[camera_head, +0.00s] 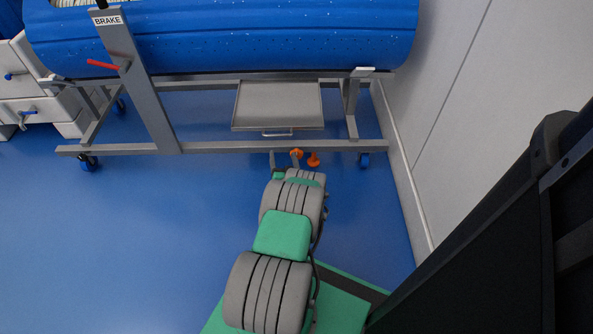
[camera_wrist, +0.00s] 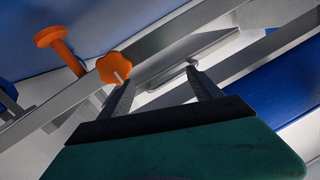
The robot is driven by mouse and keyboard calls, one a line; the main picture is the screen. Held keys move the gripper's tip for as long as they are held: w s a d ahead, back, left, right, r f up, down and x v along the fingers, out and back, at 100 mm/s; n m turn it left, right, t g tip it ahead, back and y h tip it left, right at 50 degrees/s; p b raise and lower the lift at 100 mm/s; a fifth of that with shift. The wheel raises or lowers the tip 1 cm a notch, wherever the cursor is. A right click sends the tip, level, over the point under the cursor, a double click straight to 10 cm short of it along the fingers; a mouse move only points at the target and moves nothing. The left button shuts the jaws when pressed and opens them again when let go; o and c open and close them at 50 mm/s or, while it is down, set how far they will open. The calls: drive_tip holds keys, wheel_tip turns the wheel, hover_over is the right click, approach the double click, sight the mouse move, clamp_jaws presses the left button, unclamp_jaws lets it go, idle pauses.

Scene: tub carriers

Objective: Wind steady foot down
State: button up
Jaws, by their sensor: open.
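The steady foot shows in the wrist view as an orange disc on a short stem (camera_wrist: 58,45), sticking out past the grey lower rail of the carrier. An orange lobed knob (camera_wrist: 114,67) sits at the rail beside it. In the head view the knob (camera_head: 297,153) and the foot (camera_head: 314,159) are small orange shapes just below the rail. My gripper (camera_wrist: 160,80) is open and empty. Its left finger in the wrist view overlaps the knob's edge; whether they touch I cannot tell. The foot's gap to the floor is unclear.
The carrier (camera_head: 230,148) bears a blue tub (camera_head: 250,40) and a grey tray (camera_head: 278,105). A red brake lever (camera_head: 103,65) is on its left post. A wall (camera_head: 470,110) stands close on the right. White drawers (camera_head: 25,80) are far left. The blue floor at left is clear.

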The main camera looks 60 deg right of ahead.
sight(297, 156)
drive_tip(key=s+f+m+g+h, duration=0.2)
drive_tip(key=s+f, duration=0.3)
drive_tip(key=s, duration=0.1)
drive_tip(key=b+x, duration=0.5)
drive_tip(key=x, duration=0.2)
drive_tip(key=shift+s+r, duration=0.1)
drive_tip(key=shift+r, duration=0.05)
drive_tip(key=shift+c, duration=0.5)
drive_tip(key=c, duration=1.3)
drive_tip(key=shift+n, duration=0.3)
